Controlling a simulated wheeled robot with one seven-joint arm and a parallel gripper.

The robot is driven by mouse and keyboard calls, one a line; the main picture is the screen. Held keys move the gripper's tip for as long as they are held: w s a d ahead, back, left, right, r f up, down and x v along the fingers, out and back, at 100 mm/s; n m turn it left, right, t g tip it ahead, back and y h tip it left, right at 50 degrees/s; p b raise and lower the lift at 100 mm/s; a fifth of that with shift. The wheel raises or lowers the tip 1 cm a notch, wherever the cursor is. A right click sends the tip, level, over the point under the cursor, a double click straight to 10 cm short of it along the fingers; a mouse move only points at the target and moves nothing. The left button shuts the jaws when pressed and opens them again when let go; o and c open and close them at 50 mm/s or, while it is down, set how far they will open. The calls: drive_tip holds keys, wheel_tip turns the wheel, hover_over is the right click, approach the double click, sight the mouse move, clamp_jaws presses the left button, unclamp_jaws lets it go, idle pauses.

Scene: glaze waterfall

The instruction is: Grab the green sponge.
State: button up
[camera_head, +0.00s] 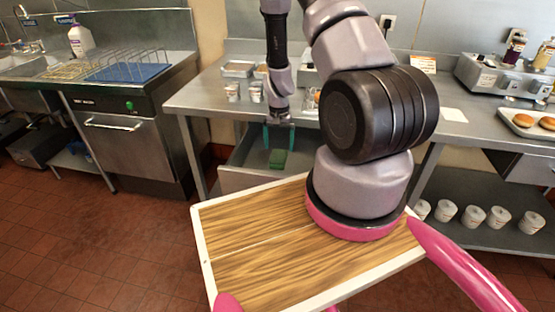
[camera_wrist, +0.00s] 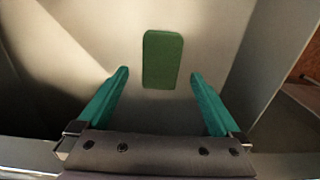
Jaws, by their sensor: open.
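The green sponge (camera_head: 278,158) lies in an open metal drawer (camera_head: 240,180) under the counter. In the wrist view the sponge (camera_wrist: 162,59) is a rounded green block on the pale drawer floor, with its long side pointing away from my gripper. My gripper (camera_wrist: 159,75) has its two teal fingers spread wide, with nothing between them. The sponge shows ahead of the fingers, centred between their tips and apart from them. In the head view my gripper (camera_head: 279,138) points down over the drawer, just above the sponge.
The drawer's side walls rise left and right of my gripper. The steel counter (camera_head: 195,95) above holds cups (camera_head: 232,92) and small trays (camera_head: 238,69). A sink unit with a blue rack (camera_head: 128,72) stands left. Several cups (camera_head: 472,215) stand on the lower shelf at right.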

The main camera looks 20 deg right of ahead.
sight(278, 156)
wheel_tip(278, 156, down, 6)
drive_tip(key=shift+r, duration=0.1)
idle(0.4)
drive_tip(key=c, duration=1.3)
